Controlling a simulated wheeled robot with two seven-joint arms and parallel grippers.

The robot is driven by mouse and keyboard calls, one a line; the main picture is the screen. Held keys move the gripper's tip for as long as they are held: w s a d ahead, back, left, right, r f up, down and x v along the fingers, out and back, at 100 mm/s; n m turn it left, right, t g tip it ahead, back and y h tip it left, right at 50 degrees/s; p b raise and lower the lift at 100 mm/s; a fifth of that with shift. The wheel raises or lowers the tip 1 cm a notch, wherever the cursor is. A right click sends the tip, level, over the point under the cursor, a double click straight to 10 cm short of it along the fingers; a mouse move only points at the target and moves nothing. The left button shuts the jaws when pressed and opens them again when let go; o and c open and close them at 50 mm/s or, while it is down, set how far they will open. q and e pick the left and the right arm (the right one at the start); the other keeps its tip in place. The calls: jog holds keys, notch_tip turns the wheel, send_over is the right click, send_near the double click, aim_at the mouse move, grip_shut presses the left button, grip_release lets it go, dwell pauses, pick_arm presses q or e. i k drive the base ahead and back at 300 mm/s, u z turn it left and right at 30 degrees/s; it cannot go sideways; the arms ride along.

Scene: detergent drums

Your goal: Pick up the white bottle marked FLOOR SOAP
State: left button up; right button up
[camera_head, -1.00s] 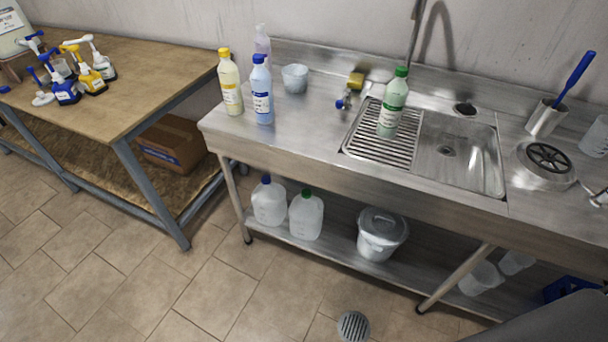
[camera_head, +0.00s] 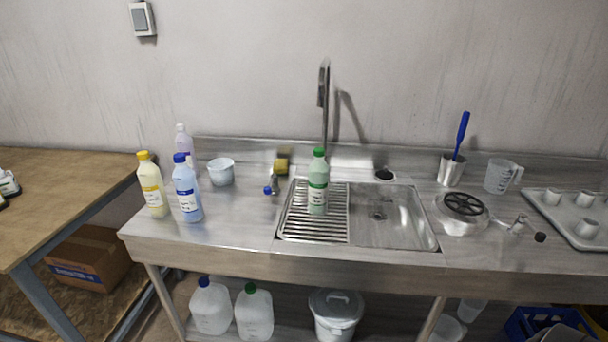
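No bottle has a label that I can read as FLOOR SOAP; the print is too small. On the left of the steel counter stand a pale yellow bottle with a yellow cap (camera_head: 153,190), a light blue bottle with a blue cap (camera_head: 187,193) and a pale lilac bottle with a whitish cap (camera_head: 183,140), partly hidden behind them. A green bottle with a green cap (camera_head: 318,187) stands upright on the ribbed drainboard. Two whitish jugs, one blue-capped (camera_head: 210,308) and one green-capped (camera_head: 254,314), stand on the shelf below. Neither gripper is in view.
The steel counter (camera_head: 240,228) also carries a white tub (camera_head: 221,172), a sponge (camera_head: 282,160), a tap, a brush holder (camera_head: 451,171), a measuring jug (camera_head: 498,176) and a tray of cups (camera_head: 560,222). A wooden table (camera_head: 60,190) stands left, with a cardboard box (camera_head: 88,258) underneath.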

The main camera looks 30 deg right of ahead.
aim_at(318, 170)
jog(key=u, duration=2.4)
jog(key=k, duration=2.3)
jog(key=z, duration=3.1)
